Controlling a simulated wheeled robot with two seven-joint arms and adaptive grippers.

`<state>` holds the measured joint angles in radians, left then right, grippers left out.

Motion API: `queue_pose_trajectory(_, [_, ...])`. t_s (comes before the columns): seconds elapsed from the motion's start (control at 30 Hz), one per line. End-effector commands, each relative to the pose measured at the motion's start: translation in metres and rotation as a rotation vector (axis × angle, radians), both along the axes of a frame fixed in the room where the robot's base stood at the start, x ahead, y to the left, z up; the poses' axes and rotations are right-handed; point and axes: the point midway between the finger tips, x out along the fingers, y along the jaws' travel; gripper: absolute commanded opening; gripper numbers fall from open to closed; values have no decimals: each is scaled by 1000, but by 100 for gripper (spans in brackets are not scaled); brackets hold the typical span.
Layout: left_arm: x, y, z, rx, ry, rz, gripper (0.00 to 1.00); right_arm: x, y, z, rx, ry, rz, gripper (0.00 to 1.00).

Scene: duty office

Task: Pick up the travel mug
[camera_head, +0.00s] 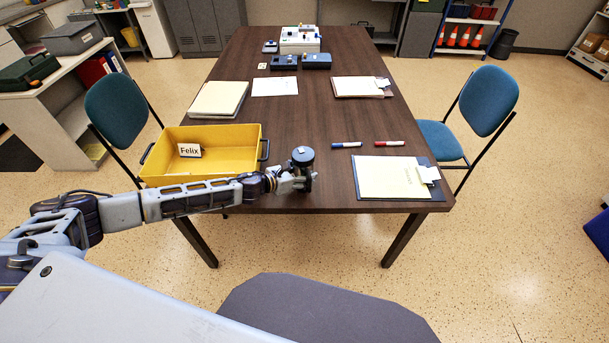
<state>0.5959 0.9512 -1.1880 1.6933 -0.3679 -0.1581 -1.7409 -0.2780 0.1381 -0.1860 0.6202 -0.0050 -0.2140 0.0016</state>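The travel mug (302,157) shows as a dark, round lid near the front edge of the table, right of the yellow tray. My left arm reaches in from the left. Its gripper (306,178) is at the mug, with its fingers close against the near side, and hides most of the mug's body. I cannot tell whether the fingers are closed on the mug, or whether its base rests on the table. My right gripper is not in view.
The yellow tray (225,136) with a "Felix" card (190,150) stands left of the mug. Right of it lie a blue marker (346,145), a red marker (389,143) and a clipboard (395,178). The table's middle (300,115) is clear. Chairs flank the table.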

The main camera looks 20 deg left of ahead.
Motion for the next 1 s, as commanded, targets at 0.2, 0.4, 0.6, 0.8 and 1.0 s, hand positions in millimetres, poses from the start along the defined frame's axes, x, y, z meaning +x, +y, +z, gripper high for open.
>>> queue_pose_trajectory(0.2, [0,0,0,0,0,0,63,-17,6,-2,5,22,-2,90])
queue_pose_trajectory(0.4, [0,0,0,0,0,0,46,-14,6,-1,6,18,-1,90])
queue_pose_trajectory(0.6, [0,0,1,-1,-2,0,24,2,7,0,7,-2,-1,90])
queue_pose_trajectory(0.8, [1,0,1,-1,-2,0,24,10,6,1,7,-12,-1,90])
queue_pose_trajectory(1.0, [1,0,6,-1,-3,0,24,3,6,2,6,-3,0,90])
